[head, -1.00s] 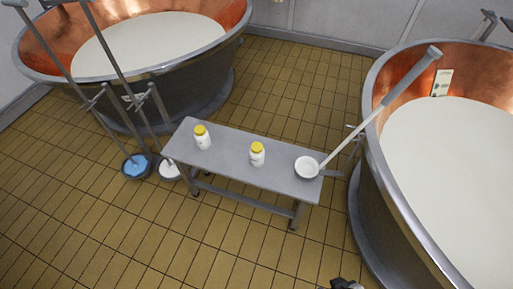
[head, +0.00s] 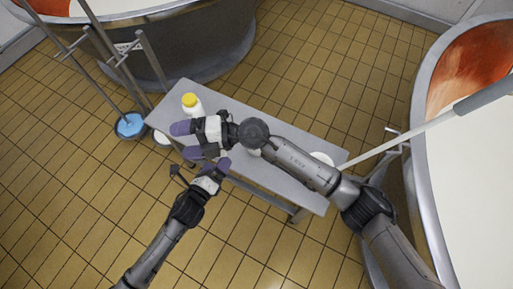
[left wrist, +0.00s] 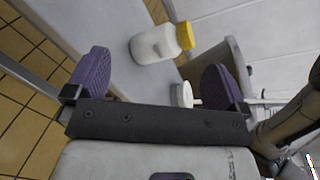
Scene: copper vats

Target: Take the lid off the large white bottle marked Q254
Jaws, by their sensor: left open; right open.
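A white bottle with a yellow lid (head: 191,104) stands near the left end of the grey bench (head: 222,100) in the head view. A second bottle, seen earlier, is almost wholly hidden by my right arm. One white bottle with a yellow lid (left wrist: 155,43) shows in the left wrist view, ahead of my fingers and apart from them. No marking is readable, so I cannot tell which bottle is Q254. My right gripper (head: 187,140) is open, just in front of the left bottle. My left gripper (head: 208,160) is open and empty, close to the right one at the bench's front edge.
A ladle's pale handle (head: 410,132) slants from the bench's right end over a copper vat (head: 475,65). A blue-filled bucket (head: 130,125) and upright poles stand left of the bench. Another vat stands behind. The tiled floor in front is free.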

